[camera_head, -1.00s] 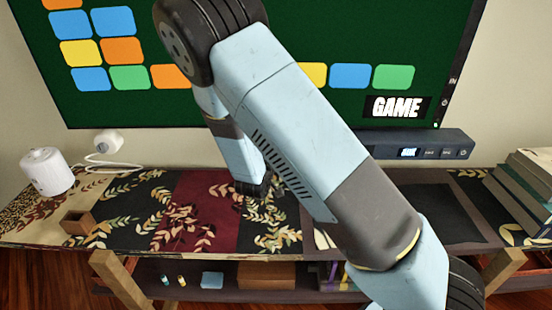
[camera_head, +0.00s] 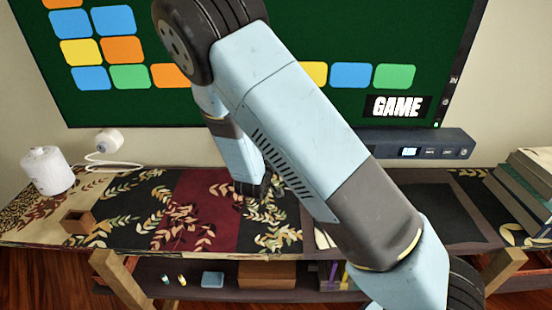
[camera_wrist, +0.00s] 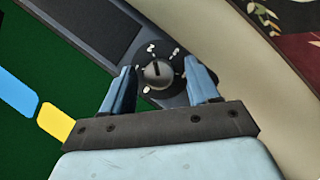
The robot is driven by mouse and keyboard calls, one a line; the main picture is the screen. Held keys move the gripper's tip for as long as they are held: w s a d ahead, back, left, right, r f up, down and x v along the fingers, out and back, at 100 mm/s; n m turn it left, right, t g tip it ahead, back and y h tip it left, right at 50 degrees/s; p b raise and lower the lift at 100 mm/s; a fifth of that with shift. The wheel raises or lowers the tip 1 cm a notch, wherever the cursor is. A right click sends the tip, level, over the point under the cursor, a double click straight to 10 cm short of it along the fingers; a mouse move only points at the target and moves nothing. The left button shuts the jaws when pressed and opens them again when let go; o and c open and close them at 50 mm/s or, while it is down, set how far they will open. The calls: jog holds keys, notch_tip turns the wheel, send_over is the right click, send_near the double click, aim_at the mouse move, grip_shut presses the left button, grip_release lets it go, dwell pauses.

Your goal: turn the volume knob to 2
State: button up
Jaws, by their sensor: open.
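The volume knob (camera_wrist: 157,73) shows in the wrist view as a small round grey knob with a dark pointer line, on a black dial with white marks around it. The marks are too small to read with certainty. The dial is on the dark soundbar (camera_wrist: 95,22). My gripper (camera_wrist: 160,80) is open, with one blue finger on each side of the knob; I cannot tell whether either finger touches it. In the head view the soundbar's right end (camera_head: 418,147), with a lit display, shows below the screen. The knob is hidden there behind my arm.
A large screen (camera_head: 300,110) with coloured tiles hangs on the wall. The cloth-covered shelf (camera_head: 130,215) below holds a white cylinder (camera_head: 47,171), a small brown box (camera_head: 78,221) and stacked books (camera_head: 524,192). The shelf's middle is mostly clear.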

jog(key=v, duration=1.3)
jog(key=shift+s, duration=0.15)
